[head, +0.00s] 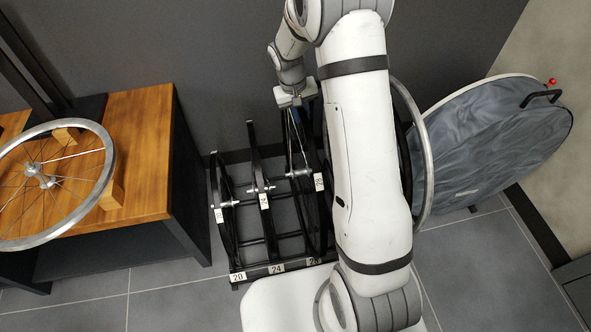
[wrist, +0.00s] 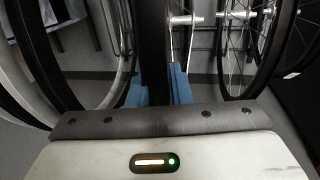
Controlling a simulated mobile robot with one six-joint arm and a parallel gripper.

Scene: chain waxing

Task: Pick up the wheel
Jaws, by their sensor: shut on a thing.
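The wheel in my grip has a black tyre (head: 291,135) and stands upright in the right slot of a black floor rack (head: 262,268). My arm hides part of it in the head view. My gripper (head: 296,103) is at the top of this wheel, reaching from above. In the wrist view, the blue fingers of my gripper (wrist: 158,92) are shut on either side of the black tyre (wrist: 154,45). The hub and spokes show only in part. Whether the wheel is clear of the rack cannot be told.
Smaller wheels (head: 228,215) stand in the rack's other slots, left of the held one. A silver-rimmed wheel (head: 101,185) lies on the wooden bench (head: 140,150) at left. A silver rim (head: 421,150) shows behind my arm. A grey round cover (head: 490,140) leans at right.

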